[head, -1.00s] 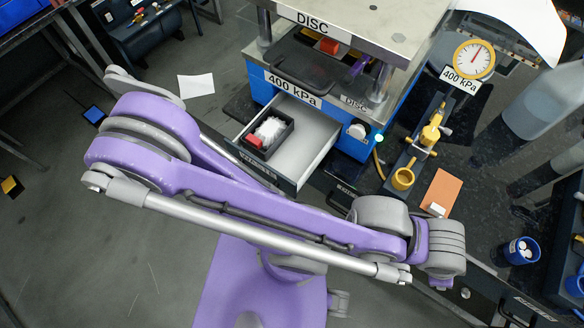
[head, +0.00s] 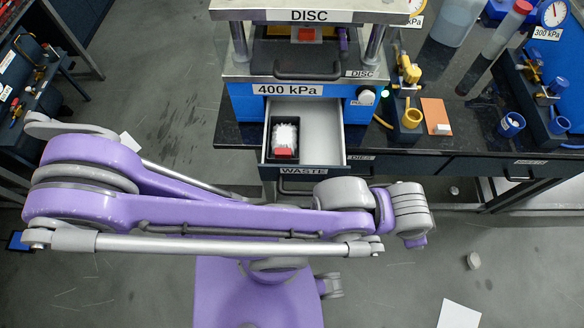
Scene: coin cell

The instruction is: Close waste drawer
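The waste drawer (head: 325,132) stands pulled out below the blue press marked 400 kPa. Its dark front carries a WASTE label (head: 303,170). In its left part sits a black bin (head: 270,140) with white crumpled material (head: 285,133) and a red block (head: 284,153). The right part of the drawer is bare. My folded purple arm lies across the picture in front of the drawer, and its grey joints overlap the area just below the drawer front. Neither gripper's fingers can be made out.
The press (head: 240,100) stands above the drawer, with a dark handle bar (head: 308,75) at its front. A closed drawer front (head: 395,167) lies to the right. An orange pad (head: 436,115) and a yellow cup fixture (head: 411,117) are on the bench. Floor shows at lower right.

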